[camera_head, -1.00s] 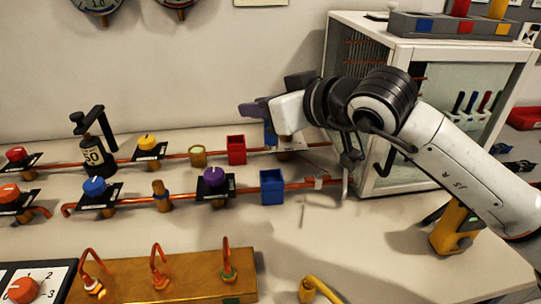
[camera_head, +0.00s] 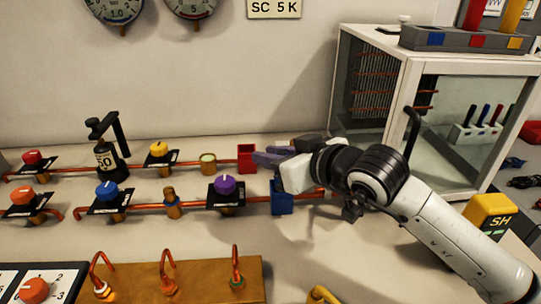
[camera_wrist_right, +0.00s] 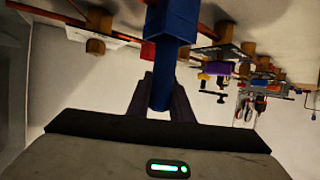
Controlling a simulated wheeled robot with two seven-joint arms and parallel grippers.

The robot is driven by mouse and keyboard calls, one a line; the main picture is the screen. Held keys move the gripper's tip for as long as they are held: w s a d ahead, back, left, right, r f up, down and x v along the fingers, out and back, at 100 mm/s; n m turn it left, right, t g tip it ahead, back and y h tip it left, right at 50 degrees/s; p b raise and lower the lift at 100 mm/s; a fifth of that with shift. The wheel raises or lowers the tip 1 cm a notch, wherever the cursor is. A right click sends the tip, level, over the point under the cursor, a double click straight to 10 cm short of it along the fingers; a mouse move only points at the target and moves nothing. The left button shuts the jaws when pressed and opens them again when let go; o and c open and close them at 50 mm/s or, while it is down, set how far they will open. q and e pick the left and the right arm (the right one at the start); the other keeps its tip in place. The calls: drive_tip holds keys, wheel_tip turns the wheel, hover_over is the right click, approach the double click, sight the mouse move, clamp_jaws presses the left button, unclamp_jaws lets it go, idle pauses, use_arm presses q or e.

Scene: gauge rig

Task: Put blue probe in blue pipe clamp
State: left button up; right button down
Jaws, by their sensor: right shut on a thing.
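The blue pipe clamp (camera_head: 282,206) is a square blue block on the front copper pipe, right of the purple valve. My right gripper (camera_head: 268,159) is just above and behind it, its purple fingers pointing left. In the right wrist view, the gripper (camera_wrist_right: 162,100) is shut on the blue probe (camera_wrist_right: 160,92), a blue rod between the fingers. The rod lines up with the blue clamp block (camera_wrist_right: 180,22) and overlaps it. I cannot tell whether its end is inside the clamp. In the head view the probe is mostly hidden. My left gripper is not in view.
A red clamp (camera_head: 247,157) and a brass-coloured one (camera_head: 208,163) sit on the rear pipe. The purple valve (camera_head: 228,187) is left of the blue clamp. A white glass-fronted cabinet (camera_head: 440,110) stands on the right. A brown panel with bent copper pipes (camera_head: 200,280) lies in front.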

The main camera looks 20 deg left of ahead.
drive_tip(key=c, duration=1.6)
unclamp_jaws()
drive_tip(key=v, duration=1.2)
drive_tip(key=shift+r, duration=0.2)
